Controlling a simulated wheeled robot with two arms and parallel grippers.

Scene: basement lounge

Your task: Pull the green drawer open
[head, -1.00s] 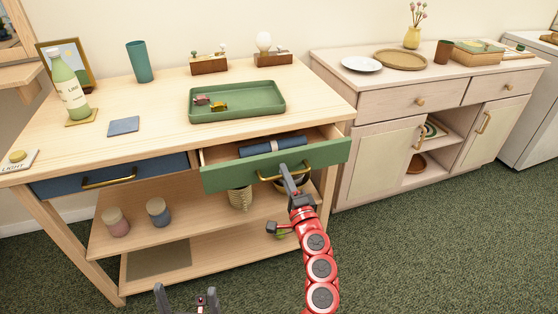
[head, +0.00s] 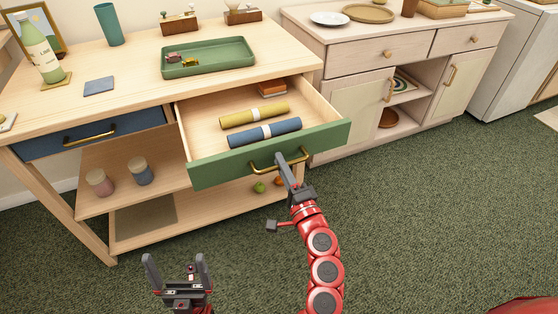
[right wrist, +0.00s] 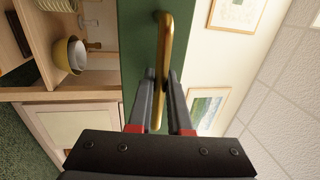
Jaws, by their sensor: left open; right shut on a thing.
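The green drawer (head: 225,168) stands far out of the wooden table (head: 45,110). Inside it lie a yellow roll (head: 240,115), a blue roll (head: 285,128) and a small orange-brown item (head: 272,88) at the back. Its brass handle (head: 262,168) is on the green front and also shows in the right wrist view (right wrist: 164,50). My right gripper (head: 283,160) is shut on the handle, with a finger on each side of it in the right wrist view (right wrist: 160,80). My left gripper (head: 176,262) is open and empty, low in front of the table.
A blue drawer (head: 95,133) beside it is shut. A green tray (head: 208,57) with toy cars, a bottle (head: 40,50) and a teal cup (head: 108,25) stand on the tabletop. Jars (head: 100,182) stand on the shelf below. Carpet (head: 420,220) to the right is clear.

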